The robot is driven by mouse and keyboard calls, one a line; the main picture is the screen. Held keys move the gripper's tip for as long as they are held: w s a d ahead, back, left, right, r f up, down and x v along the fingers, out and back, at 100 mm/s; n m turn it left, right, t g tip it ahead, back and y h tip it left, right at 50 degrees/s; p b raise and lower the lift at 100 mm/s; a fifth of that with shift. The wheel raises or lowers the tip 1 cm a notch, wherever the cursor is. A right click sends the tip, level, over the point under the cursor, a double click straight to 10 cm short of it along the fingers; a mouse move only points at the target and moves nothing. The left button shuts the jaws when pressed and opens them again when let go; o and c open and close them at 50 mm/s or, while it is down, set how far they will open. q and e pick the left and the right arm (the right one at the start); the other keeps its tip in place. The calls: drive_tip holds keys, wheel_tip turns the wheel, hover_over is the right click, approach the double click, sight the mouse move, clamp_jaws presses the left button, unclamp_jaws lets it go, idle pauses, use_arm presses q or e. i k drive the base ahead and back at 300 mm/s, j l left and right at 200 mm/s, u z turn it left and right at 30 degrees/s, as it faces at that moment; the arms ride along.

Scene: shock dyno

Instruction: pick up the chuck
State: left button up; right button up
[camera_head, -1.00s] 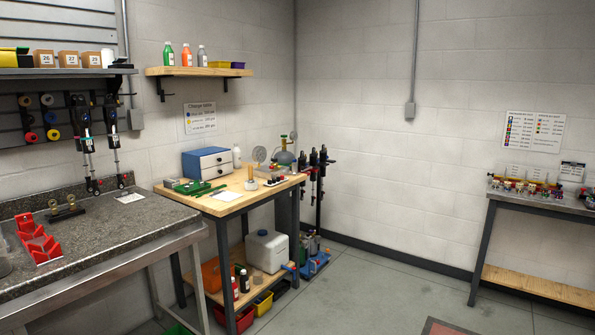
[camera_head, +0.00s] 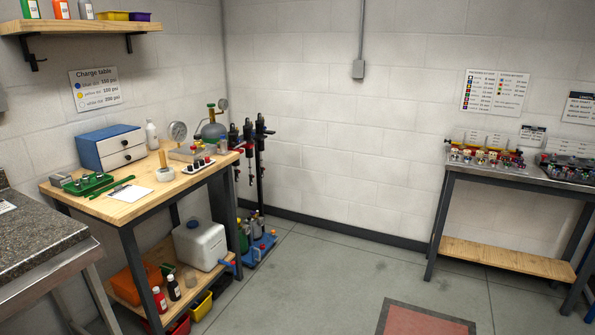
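I cannot single out the chuck for certain. A green tray of small parts (camera_head: 89,184) lies at the left of that bench, by a white sheet (camera_head: 130,193). More small coloured parts (camera_head: 486,156) sit on the metal bench at the right, too small to tell apart. Neither of my grippers is in view.
A blue and white drawer box (camera_head: 112,149) stands on the wooden bench. A white jug (camera_head: 200,244) is on its lower shelf. A stone-topped bench (camera_head: 35,238) is at the left. The grey floor (camera_head: 310,285) in the middle is clear, with a red mat (camera_head: 425,322).

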sight(222, 143)
drive_tip(key=i, duration=1.95)
